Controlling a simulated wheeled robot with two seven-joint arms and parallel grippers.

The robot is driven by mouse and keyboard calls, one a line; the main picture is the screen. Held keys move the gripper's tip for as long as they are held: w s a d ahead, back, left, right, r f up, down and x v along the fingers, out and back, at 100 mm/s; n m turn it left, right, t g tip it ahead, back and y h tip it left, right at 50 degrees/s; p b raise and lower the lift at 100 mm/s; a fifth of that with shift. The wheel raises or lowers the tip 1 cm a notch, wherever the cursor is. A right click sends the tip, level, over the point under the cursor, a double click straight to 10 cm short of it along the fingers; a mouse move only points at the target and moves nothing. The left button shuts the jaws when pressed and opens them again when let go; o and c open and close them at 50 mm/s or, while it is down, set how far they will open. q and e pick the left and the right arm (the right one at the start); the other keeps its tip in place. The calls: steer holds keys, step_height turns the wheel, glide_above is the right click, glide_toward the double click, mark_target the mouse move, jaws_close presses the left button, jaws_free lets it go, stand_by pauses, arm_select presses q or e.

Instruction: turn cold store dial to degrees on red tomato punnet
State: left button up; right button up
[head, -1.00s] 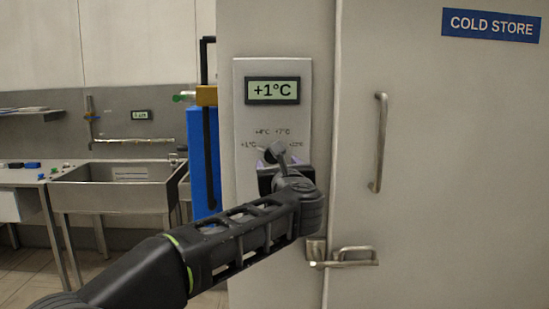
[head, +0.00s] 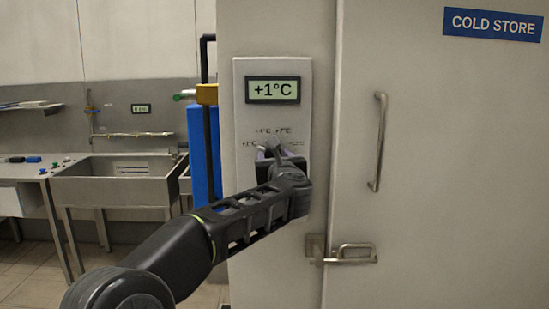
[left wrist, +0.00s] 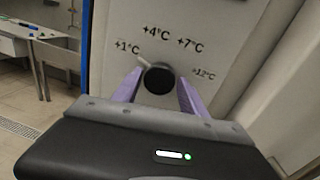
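The cold store dial is a dark round knob with a pale pointer (left wrist: 160,78), seen in the left wrist view. Its pointer is turned to the upper left, toward the +1°C mark. Marks for +4°C, +7°C and +12°C run clockwise around it. The display (head: 273,90) above reads +1°C. My left gripper (head: 270,151) is at the dial panel (head: 243,120). In the left wrist view its purple fingers (left wrist: 160,80) stand apart, one on each side of the knob, with narrow gaps showing. My right gripper and the red tomato punnet are not in view.
The cold store door (head: 450,170), with a long handle (head: 379,142) and a latch (head: 345,254), is right of the panel. A blue upright board (head: 197,155) stands left of it. A sink (head: 118,180) and a worktop with small items are farther left.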

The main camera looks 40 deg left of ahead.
arm_select(q)
steer(key=c, duration=1)
